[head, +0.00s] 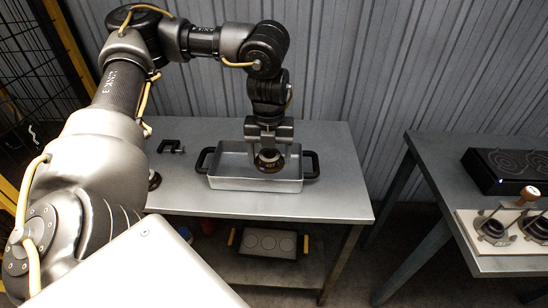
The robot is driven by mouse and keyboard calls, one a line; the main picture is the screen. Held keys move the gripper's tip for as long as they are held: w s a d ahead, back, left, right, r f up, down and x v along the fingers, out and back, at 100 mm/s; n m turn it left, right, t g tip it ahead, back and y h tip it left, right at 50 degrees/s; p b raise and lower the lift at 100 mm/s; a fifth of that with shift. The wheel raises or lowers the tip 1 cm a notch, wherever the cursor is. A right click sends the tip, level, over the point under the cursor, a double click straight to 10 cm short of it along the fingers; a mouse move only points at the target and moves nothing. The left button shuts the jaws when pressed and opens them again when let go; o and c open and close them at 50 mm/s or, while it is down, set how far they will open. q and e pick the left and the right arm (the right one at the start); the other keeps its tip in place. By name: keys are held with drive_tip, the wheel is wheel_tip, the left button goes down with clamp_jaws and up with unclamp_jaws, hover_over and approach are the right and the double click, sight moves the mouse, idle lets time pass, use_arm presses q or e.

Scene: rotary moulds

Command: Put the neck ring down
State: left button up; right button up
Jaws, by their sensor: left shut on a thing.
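My left gripper (269,146) points straight down over the metal tray (255,184) on the table. It is shut on the neck ring (269,161), a dark ring with a brownish rim. The ring is at the tray's opening, right of its middle; I cannot tell whether it touches the tray floor. The tray has grey walls and a black handle at each end. My right gripper is not in view.
A black clamp-like piece (170,146) lies left of the tray on the table (335,190). A dark round part (154,180) is partly hidden behind my left arm. A second table at right bears a black hotplate (508,170) and a pale board (478,246) with dark rings.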

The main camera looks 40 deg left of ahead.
use_arm(q)
drive_tip(key=w+a+f, duration=0.1)
drive_tip(key=w+f, duration=0.1)
drive_tip(key=w+a+f, duration=0.1)
drive_tip(key=w+f, duration=0.1)
drive_tip(key=w+a+f, duration=0.1)
drive_tip(key=w+f, duration=0.1)
drive_tip(key=shift+w+f+b, duration=0.25)
drive_tip(key=shift+w+b, duration=0.05)
drive_tip(key=shift+w+a+f, duration=0.1)
drive_tip(key=shift+w+f, duration=0.1)
drive_tip(key=shift+f, duration=1.7)
drive_tip(key=shift+r, duration=0.1)
drive_tip(key=shift+s, duration=0.1)
drive_tip(key=shift+f, duration=0.2)
drive_tip(key=o, duration=1.1)
drive_tip(key=shift+o, duration=0.3)
